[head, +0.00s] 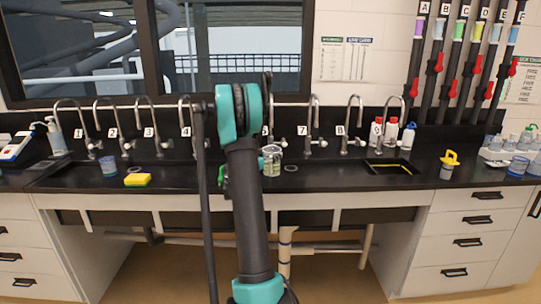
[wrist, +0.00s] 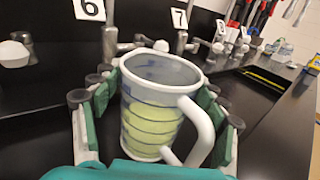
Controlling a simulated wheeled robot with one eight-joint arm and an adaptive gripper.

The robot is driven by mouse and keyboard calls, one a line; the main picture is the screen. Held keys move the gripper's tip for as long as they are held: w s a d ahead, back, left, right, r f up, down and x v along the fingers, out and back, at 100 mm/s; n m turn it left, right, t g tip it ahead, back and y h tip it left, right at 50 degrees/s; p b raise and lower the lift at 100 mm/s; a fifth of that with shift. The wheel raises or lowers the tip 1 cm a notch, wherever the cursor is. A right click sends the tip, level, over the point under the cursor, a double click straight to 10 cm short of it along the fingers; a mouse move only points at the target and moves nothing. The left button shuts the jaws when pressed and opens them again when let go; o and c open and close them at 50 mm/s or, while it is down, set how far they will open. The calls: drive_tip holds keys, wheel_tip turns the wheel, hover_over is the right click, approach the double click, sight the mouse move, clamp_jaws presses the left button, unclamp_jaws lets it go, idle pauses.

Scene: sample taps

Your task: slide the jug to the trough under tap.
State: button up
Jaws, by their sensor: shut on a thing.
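The jug (wrist: 152,112) is clear, with blue markings, a white handle and pale yellow-green contents. It stands upright between the green-padded fingers of my gripper (wrist: 156,98), which is shut on it. The handle points toward the wrist camera, to the lower right. In the head view the jug (head: 272,163) shows just right of my arm, on the black bench in front of the taps labelled 6 and 7 (head: 312,127). My arm hides most of the gripper and tap 6 there. A dark recess (head: 388,168) with a yellow line lies under the rightmost tap.
A blue cup (head: 108,166) and a yellow sponge (head: 138,180) are at the left. Bottles (head: 391,132) stand behind the recess. A yellow-topped object (head: 449,163) is to its right.

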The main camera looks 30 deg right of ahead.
drive_tip(key=o, duration=1.5)
drive_tip(key=shift+r, duration=0.1)
wheel_tip(320, 180, up, 10)
drive_tip(key=shift+a, duration=0.1)
